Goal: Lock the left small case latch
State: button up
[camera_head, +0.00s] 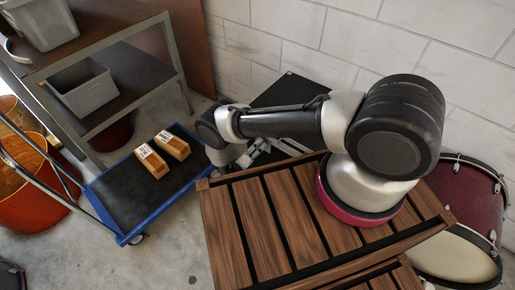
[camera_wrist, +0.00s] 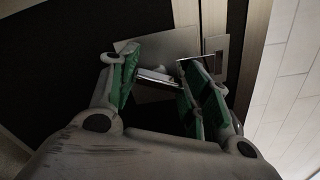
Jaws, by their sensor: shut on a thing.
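The small case latch (camera_wrist: 157,76) is a silvery metal piece on a plate (camera_wrist: 176,43) fixed to the black case (camera_wrist: 75,50), near its pale edge strip. In the wrist view my gripper (camera_wrist: 154,78) has its two green-padded fingers on either side of the latch's lever, shut on it. Part of the latch is hidden by the fingers, and I cannot tell whether it is locked. In the head view the black case (camera_head: 290,90) stands behind the wooden bench, partly hidden by my arm. My gripper (camera_head: 248,157) is only partly visible there.
The slatted wooden bench (camera_head: 262,232) lies under my arm. A blue cart (camera_head: 120,205) with two tan boxes (camera_head: 153,162) stands at left, beside a grey shelf (camera_head: 115,58) with bins. A maroon drum (camera_head: 465,200) stands at right. A white block wall (camera_head: 290,30) is behind.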

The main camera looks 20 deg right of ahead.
jog(key=n, duration=0.4)
jog(key=shift+f+n, duration=0.1)
jog(key=shift+n, duration=0.3)
dwell(0.4)
jog(key=o, duration=1)
jog(key=v, duration=0.7)
jog(key=shift+s+a, duration=0.15)
jog(key=shift+a, duration=0.1)
